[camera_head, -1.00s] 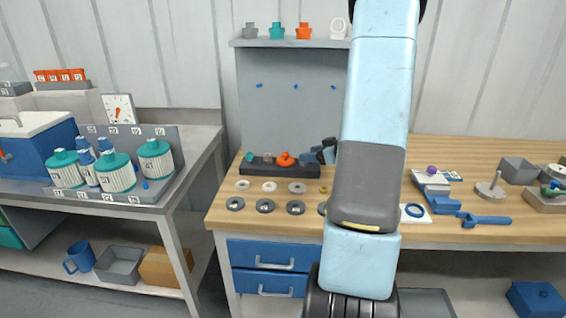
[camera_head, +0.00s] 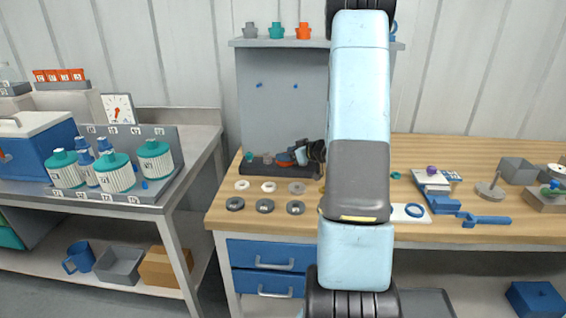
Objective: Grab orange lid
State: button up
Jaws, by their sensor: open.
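An orange lid (camera_head: 285,163) sits in a dark rack (camera_head: 255,170) at the back of the wooden bench and is partly hidden by my gripper. Grey and teal lids stand left of it in the same rack. My gripper (camera_head: 294,157) is open, low over the rack at the orange lid. Whether its fingers touch the lid or stand around it cannot be told. Another orange lid-like piece (camera_head: 303,31) stands on the wall shelf, far above.
My arm hides the bench's middle. Several rings and discs (camera_head: 265,206) lie in front of the rack. A blue wrench-like tool (camera_head: 486,220) and grey block stand at right. White vessels with teal lids (camera_head: 115,172) stand on the left bench.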

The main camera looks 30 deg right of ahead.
jog(key=shift+c, duration=0.4)
grip_shut()
